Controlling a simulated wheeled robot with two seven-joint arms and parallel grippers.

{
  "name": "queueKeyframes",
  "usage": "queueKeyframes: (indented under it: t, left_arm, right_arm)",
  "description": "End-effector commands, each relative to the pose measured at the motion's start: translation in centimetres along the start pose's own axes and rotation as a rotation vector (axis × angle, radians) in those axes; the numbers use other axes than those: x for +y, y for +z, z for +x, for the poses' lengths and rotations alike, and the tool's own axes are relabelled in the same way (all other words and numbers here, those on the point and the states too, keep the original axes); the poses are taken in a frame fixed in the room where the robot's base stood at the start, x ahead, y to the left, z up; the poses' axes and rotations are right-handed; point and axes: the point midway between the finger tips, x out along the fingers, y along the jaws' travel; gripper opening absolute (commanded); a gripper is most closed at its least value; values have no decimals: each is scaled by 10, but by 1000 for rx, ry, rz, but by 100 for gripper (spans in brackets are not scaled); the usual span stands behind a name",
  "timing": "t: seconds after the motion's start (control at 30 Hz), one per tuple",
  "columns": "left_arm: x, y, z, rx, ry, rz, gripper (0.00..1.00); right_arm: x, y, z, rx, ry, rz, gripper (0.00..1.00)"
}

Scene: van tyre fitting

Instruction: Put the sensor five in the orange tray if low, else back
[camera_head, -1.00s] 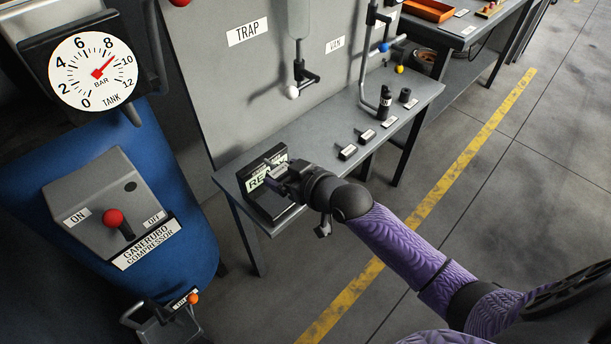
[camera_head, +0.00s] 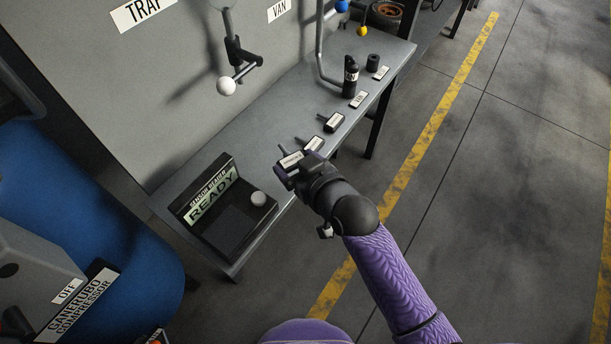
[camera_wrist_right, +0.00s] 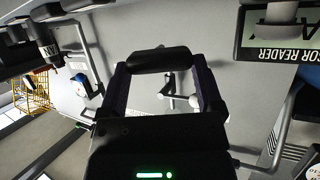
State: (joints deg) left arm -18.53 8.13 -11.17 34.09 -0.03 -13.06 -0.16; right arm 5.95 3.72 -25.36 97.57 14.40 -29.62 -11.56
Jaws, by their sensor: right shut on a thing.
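My right gripper (camera_head: 289,169) is shut on a small dark sensor with a white label (camera_head: 291,159), above the bench's front part, right of the sensor reader. In the right wrist view the held sensor (camera_wrist_right: 160,60) lies across between both fingers; its number is not readable. The sensor reader (camera_head: 228,215) is a black box with a tilted screen (camera_head: 211,196) showing READY and a pale round knob (camera_head: 259,198) at its right. The reader's edge also shows in the wrist view (camera_wrist_right: 285,54). The orange tray and my left gripper are out of view.
Two more labelled sensors (camera_head: 314,144) and (camera_head: 333,122) lie along the grey bench (camera_head: 262,130). Beyond them stand a black bottle-like cylinder (camera_head: 351,78) and a short black cylinder (camera_head: 373,62). A white-balled lever (camera_head: 227,86) hangs from the panel. The blue compressor (camera_head: 100,235) is left.

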Motion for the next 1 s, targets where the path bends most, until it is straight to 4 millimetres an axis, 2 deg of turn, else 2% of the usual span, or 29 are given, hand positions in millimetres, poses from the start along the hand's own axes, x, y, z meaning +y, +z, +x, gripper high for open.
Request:
queueKeyframes:
  t: [0.03,0.27,0.6,0.63,0.7,1.0]
  left_arm:
    - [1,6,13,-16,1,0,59]
    - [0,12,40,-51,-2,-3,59]
    - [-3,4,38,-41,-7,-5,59]
    - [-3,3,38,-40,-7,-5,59]
    - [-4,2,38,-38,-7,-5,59]
    - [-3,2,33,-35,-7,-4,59]
  right_arm:
    - [0,19,7,-6,-1,3,19]
    - [0,61,25,-5,-1,3,19]
    - [0,61,25,-1,0,1,19]
    - [0,61,25,-1,0,1,88]
    - [0,60,24,0,0,1,100]
    - [1,56,19,-1,1,1,100]
